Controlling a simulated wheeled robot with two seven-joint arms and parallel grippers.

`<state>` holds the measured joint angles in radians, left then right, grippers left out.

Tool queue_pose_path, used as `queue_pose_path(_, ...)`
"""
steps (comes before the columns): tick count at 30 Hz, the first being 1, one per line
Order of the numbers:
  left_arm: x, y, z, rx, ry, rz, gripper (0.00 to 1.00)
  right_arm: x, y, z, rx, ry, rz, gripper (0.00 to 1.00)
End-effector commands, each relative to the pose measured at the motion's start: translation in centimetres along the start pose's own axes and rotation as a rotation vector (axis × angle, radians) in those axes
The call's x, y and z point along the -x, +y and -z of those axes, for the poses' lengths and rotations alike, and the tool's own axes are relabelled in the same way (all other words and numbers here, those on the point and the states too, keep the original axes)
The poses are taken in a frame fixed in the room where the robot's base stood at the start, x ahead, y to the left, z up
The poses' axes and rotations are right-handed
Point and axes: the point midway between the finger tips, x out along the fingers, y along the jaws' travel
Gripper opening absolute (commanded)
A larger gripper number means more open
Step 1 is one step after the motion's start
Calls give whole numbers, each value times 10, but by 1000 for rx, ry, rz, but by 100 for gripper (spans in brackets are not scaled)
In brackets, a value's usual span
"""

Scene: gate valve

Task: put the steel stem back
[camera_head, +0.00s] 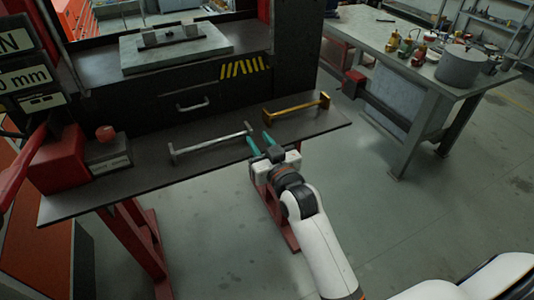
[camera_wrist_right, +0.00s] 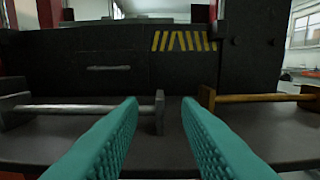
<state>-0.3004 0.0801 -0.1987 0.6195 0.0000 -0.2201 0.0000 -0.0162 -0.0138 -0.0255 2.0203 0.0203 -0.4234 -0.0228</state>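The steel stem (camera_head: 210,143) is a silver-grey bar with a wider piece at each end. It lies along the dark shelf (camera_head: 150,180), left of my right gripper. Whether a finger touches the stem's end I cannot tell. My left gripper is in neither view.
A similar brass-coloured bar (camera_head: 297,107) lies right of my right gripper. A red block (camera_head: 60,158) stands at the shelf's left end. A drawer handle (camera_head: 193,105) and a black wall rise behind. A workbench (camera_head: 410,45) with a pot stands at the back right.

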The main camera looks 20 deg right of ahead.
Motion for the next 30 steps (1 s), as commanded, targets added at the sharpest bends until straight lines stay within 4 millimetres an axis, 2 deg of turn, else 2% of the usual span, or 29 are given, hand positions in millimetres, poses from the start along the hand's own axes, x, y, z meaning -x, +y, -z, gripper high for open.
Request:
queue_pose_path(3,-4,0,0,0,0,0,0,23,0,2,1,2,0,31)
queue_pose_path(9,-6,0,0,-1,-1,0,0,41,0,0,1,1,-1,31)
queue_pose_path(17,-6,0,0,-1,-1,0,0,44,0,0,1,1,-1,31)
queue_pose_path(20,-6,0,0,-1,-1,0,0,41,1,17,2,33,-4,31)
queue_pose_path(23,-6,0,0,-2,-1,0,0,36,5,68,6,130,-15,31)
queue_pose_path(26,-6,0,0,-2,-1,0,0,41,12,155,14,294,-33,31)
queue_pose_path(27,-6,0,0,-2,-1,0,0,49,15,195,19,369,-40,31)
queue_pose_path(29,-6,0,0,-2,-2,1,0,66,18,254,27,482,-52,31)
queue_pose_path(30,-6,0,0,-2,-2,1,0,82,20,292,33,557,-60,31)
